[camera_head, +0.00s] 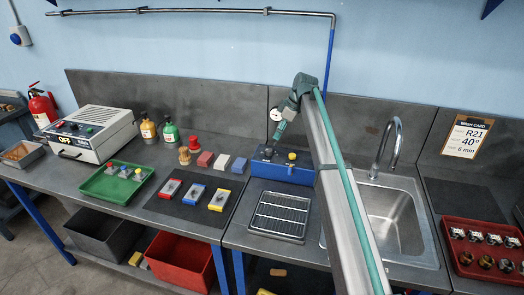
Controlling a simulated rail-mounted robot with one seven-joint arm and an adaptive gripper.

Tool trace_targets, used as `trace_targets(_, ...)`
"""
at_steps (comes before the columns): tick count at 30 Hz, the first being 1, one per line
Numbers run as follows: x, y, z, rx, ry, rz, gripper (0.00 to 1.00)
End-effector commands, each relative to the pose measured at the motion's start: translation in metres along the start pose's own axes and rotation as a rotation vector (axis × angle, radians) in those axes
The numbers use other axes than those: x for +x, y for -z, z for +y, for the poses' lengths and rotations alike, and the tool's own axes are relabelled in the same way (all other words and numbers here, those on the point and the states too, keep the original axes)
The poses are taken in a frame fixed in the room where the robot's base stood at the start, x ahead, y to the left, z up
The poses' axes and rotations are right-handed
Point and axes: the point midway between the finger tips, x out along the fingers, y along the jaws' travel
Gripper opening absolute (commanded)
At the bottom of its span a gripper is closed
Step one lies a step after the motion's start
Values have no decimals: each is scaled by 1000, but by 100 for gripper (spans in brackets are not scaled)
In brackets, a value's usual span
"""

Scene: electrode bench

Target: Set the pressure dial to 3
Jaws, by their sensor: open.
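A blue unit (290,173) stands on the bench right of centre, with a small yellow knob (292,156) on its top. A round white gauge (275,114) with a dark marking shows just above it, beside my arm. My gripper (268,152) is open and points down at the left part of the blue unit's top. It seems to hold nothing. The pressure dial itself is not clear; my gripper may cover it. Its numbers and setting are too small to read, and I cannot tell whether the fingers touch anything.
A metal rack (277,216) lies in front of the blue unit. Coloured blocks (221,162) stand to its left. A sink (392,215) with a tap (396,140) is at the right, partly behind my arm. A green tray (100,187) and a white "OFF" device (88,133) are further left.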

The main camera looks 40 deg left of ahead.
Motion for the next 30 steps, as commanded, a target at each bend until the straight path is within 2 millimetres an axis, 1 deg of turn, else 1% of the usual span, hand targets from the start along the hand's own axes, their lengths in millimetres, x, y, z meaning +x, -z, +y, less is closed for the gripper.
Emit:
trace_targets(5, 18, 0, -1, 1, 2, -1, 57)
trace_targets(12, 59, 0, 0, 1, 1, 0, 57)
trace_targets(18, 87, 0, 1, 0, -1, 0, 57)
trace_targets(24, 101, -1, 1, 1, -2, 1, 57)
trace_targets(30, 103, -1, 1, 1, -2, 1, 57)
